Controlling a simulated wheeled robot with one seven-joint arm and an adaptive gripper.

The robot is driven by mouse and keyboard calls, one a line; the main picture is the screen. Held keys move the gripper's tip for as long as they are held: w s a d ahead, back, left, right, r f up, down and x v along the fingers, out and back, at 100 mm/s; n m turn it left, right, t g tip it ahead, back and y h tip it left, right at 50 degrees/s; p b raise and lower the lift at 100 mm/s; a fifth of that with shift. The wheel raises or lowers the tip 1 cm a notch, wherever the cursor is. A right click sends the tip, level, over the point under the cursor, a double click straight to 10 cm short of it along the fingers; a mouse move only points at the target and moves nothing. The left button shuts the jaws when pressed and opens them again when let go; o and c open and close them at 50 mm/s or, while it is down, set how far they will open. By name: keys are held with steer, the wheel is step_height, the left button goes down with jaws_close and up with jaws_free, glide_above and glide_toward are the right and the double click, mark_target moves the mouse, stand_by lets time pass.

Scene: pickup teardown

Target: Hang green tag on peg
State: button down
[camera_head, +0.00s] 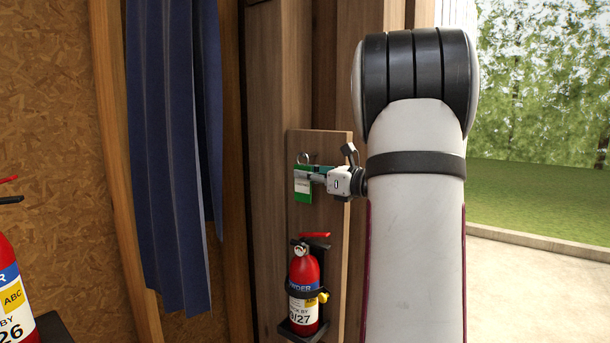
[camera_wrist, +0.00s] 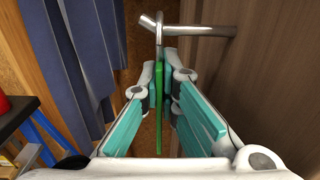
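The green tag (camera_head: 303,190) hangs upright in front of a wooden board, with a white label on its face. In the wrist view the tag (camera_wrist: 158,110) is seen edge-on as a thin green strip. Its metal ring (camera_wrist: 158,38) crosses the metal peg (camera_wrist: 205,30) close to the peg's upturned tip; the ring looks to be around the peg. My gripper (camera_wrist: 162,85) has its teal-padded fingers on either side of the tag, with a narrow gap visible between them, so it looks slightly open. In the head view my gripper (camera_head: 312,178) partly covers the tag.
A red fire extinguisher (camera_head: 304,285) is mounted on the wooden board (camera_head: 331,230) below the tag. A blue curtain (camera_head: 175,150) hangs left of the board. Another extinguisher (camera_head: 12,290) stands at the far left. Open ground lies to the right.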

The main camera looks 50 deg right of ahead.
steer(key=shift+f, duration=0.15)
steer(key=c, duration=1.7)
jaws_free()
steer(key=shift+w, duration=0.1)
steer(key=s, duration=0.8)
steer(key=s+d, duration=0.1)
steer(key=s, duration=0.3)
